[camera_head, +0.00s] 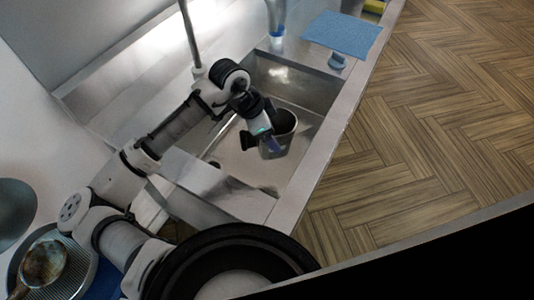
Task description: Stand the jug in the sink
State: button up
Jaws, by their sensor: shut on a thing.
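The jug (275,147) is a grey metal vessel with a dark open top. It is within the outline of the sink (302,92), a rectangular steel basin set in the counter, and looks roughly upright. My gripper (268,140) reaches down over the sink from the left and is shut on the jug at its near left side. The fingertips are partly hidden against the jug. I cannot tell whether the jug's base touches the sink floor.
A blue cloth (342,34) lies beyond the sink, with a clear and blue bottle (276,22) to its left. A vertical pole (189,35) stands behind the sink. A pan-like item (44,262) is at lower left. Herringbone floor (440,110) lies open at right.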

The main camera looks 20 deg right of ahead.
notch_tip(320, 180, down, 14)
jog(key=shift+r+p, duration=0.1)
jog(key=shift+p, duration=0.4)
jog(key=o, duration=1.3)
jog(key=b+v, duration=0.1)
jog(key=v, duration=1.1)
jog(key=shift+w+r, duration=0.1)
